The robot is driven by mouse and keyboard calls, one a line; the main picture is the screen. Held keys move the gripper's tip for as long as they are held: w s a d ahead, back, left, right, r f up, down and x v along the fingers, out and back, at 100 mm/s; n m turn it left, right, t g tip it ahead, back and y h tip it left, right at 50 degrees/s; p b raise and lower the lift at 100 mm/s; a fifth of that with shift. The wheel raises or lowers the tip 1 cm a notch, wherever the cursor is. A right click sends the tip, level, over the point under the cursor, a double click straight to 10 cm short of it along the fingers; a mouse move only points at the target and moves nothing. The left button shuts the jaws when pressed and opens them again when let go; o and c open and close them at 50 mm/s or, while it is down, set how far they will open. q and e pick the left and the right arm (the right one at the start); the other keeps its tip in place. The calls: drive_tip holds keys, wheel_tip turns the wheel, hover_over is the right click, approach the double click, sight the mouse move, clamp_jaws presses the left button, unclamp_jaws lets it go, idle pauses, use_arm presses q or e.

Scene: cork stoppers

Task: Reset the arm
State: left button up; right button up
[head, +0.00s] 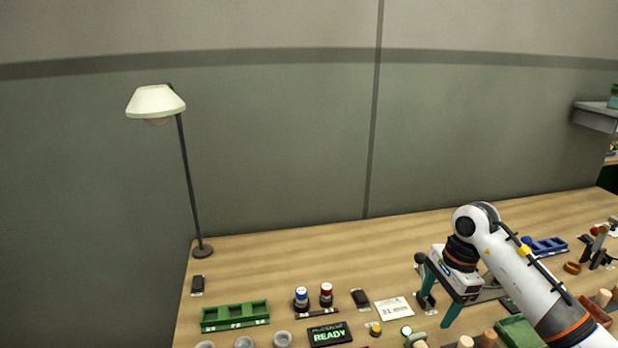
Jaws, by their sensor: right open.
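My right arm comes in from the lower right, and its right gripper (437,303) hangs over the wooden table. Its two teal fingers are apart and I see nothing held between them. Several tan cork-like cylinders (488,338) stand at the bottom edge, just below and right of the fingers. Another pale cylinder (603,297) is at the far right, beyond my forearm. My left gripper is out of view. Part of the table behind my right arm is hidden.
A green tray (235,316), red and blue capped jars (326,294), a READY sign (329,334) and a white card (394,309) lie along the front. A lamp (202,250) stands at the left. A blue tray (545,246) is at right. The table's back middle is clear.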

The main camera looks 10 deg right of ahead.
drive_tip(key=a+m+t+y, duration=0.25)
drive_tip(key=a+y, duration=0.75)
drive_tip(key=a, duration=0.9)
drive_tip(key=s+a+r+m+t+y, duration=0.2)
drive_tip(key=a+r+m+t+y, duration=0.25)
drive_tip(key=r+m+t, duration=0.7)
drive_tip(key=d+f+m+t+h, duration=0.35)
drive_tip(key=d+m+h, duration=0.3)
drive_tip(key=m, duration=0.65)
drive_tip(key=d+f+m+t+h, duration=0.2)
drive_tip(key=d+f+m+h, duration=0.25)
drive_tip(key=m+h, duration=0.55)
drive_tip(key=s+d+f+m+g+h, duration=0.25)
drive_tip(key=s+f+m+g, duration=0.25)
drive_tip(key=f+m, duration=0.35)
drive_tip(key=s+a+f+m+g+y, duration=0.1)
drive_tip(key=s+f+m+g, duration=0.4)
drive_tip(key=s, duration=0.5)
drive_tip(key=s+a+f+m+g+y, duration=0.1)
drive_tip(key=s+f+m+g+y, duration=0.15)
drive_tip(key=s+f+g, duration=0.6)
wheel_tip(320, 180, down, 22)
drive_tip(key=s+f+t, duration=0.1)
drive_tip(key=s, duration=0.1)
drive_tip(key=s+d+f+g, duration=0.1)
drive_tip(key=s+d+f, duration=0.2)
drive_tip(key=s+f, duration=1.3)
drive_tip(key=shift+s+f+n+h, duration=0.3)
drive_tip(key=shift+s+f+h, duration=0.1)
drive_tip(key=shift+s, duration=0.25)
